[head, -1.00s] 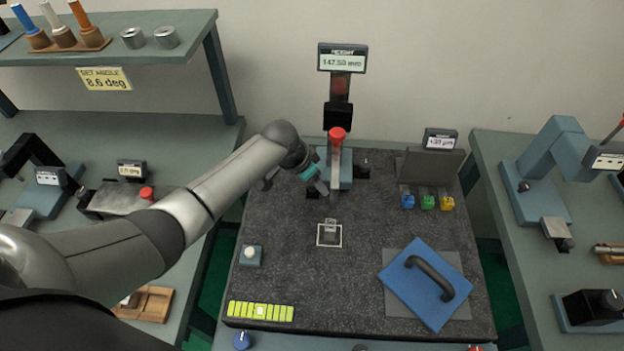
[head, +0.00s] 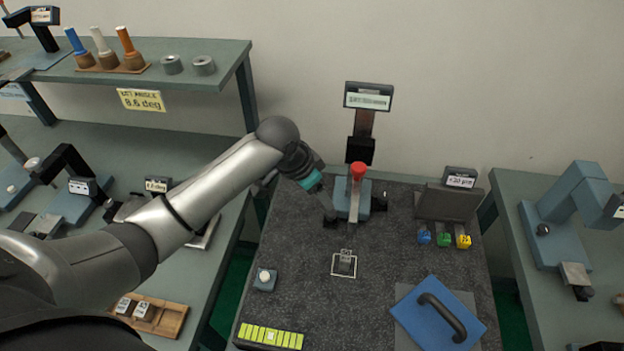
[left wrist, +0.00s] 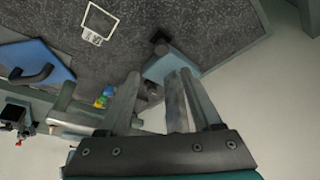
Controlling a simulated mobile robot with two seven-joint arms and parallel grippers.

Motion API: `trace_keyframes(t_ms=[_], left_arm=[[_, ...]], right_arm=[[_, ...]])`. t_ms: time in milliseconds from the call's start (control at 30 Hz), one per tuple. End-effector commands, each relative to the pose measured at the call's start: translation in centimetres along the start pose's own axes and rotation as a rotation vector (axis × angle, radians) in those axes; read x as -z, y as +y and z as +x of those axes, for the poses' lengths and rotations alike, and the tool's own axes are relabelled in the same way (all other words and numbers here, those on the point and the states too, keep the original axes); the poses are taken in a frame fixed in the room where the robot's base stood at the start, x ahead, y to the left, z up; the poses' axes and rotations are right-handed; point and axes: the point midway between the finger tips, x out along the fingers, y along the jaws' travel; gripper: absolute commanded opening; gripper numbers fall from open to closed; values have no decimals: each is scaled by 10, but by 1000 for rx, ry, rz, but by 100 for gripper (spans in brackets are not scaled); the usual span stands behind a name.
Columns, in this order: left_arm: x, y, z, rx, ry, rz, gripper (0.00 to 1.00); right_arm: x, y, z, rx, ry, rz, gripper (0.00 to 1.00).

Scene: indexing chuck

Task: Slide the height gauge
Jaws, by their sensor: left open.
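The height gauge (head: 350,203) stands upright near the back of the dark granite plate (head: 300,225). It has a blue-grey base, a red-topped post and a tall column with a display (head: 368,97) whose reading is blurred. My left gripper (head: 327,207) is open, low beside the left side of the gauge base. In the left wrist view its fingers (left wrist: 155,95) point toward a blue-grey base, likely the gauge (left wrist: 163,63); whether they touch it is unclear. My right gripper is out of view.
A blue plate with a black handle (head: 440,315) lies at the front right. Blue, green and yellow pieces (head: 444,240) stand by a dark panel at the back right. A button box (head: 265,279) and a yellow-green strip (head: 270,336) are at the front left.

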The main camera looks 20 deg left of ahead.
Motion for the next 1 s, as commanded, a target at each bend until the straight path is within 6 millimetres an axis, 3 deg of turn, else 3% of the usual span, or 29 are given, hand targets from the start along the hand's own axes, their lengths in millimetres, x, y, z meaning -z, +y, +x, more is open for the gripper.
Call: trace_keyframes(t_ms=[100,333,1000], left_arm=[[0,0,-20,2,1,1,66],[0,0,-42,1,1,0,66],[0,0,-44,-1,0,0,66]], right_arm=[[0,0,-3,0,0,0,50],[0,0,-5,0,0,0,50],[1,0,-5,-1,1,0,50]])
